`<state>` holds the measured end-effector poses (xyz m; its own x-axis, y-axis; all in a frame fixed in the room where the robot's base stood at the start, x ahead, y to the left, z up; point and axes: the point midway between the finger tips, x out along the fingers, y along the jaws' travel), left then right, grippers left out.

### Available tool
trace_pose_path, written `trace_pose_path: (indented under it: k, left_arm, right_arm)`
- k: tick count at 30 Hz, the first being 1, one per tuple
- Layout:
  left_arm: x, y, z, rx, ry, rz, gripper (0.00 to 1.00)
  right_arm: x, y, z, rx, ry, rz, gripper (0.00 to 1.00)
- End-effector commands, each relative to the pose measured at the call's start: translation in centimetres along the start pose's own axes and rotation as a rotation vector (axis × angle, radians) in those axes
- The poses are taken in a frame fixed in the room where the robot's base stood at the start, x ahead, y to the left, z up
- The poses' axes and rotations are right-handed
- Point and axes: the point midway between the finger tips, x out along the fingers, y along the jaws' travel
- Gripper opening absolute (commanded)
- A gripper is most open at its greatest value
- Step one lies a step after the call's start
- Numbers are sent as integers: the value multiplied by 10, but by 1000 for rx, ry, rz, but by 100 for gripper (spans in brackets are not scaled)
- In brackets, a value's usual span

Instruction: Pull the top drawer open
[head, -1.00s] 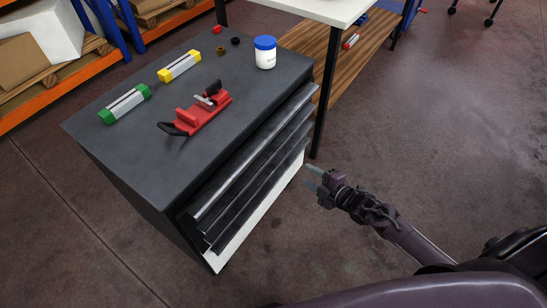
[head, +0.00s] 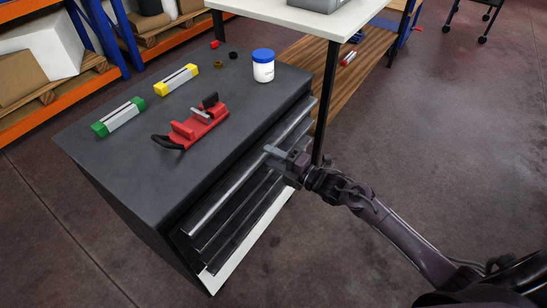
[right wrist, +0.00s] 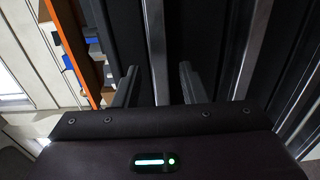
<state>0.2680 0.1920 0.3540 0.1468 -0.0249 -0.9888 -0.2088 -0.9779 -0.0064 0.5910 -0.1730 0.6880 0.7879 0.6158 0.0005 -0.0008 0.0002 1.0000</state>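The dark grey drawer cabinet (head: 105,165) stands left of centre in the head view. Its top drawer (head: 232,187) is the uppermost of several fronts with long metal handle edges, and it looks shut. My right gripper (head: 274,155) is at the upper right part of that drawer's handle edge. In the right wrist view the two fingers (right wrist: 157,86) are apart, with one silver handle bar (right wrist: 156,40) running between them. Whether a finger touches the bar is not clear. My left gripper is not in view.
On the cabinet top are a red vise (head: 200,125), a white jar with blue lid (head: 263,68), and green-ended (head: 118,118) and yellow-ended (head: 176,79) blocks. A white table (head: 285,15) with a dark leg stands close behind my right gripper. The floor in front is clear.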

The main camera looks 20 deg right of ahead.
Motion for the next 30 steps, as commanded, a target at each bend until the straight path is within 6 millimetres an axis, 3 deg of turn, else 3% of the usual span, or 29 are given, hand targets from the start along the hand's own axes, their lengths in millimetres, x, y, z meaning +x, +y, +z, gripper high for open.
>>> trace_pose_path:
  k: [5, 13, 27, 30]
  left_arm:
    - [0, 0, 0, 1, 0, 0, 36]
    - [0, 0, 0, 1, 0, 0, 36]
    - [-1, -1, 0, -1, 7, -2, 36]
    - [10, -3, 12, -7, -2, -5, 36]
  right_arm:
    - [0, 0, 0, 0, 0, -1, 36]
    - [0, 0, 0, 1, -1, -1, 0]
    - [-8, -1, 0, 1, -2, -4, 0]
    - [-17, 0, 0, 0, -1, -6, 0]
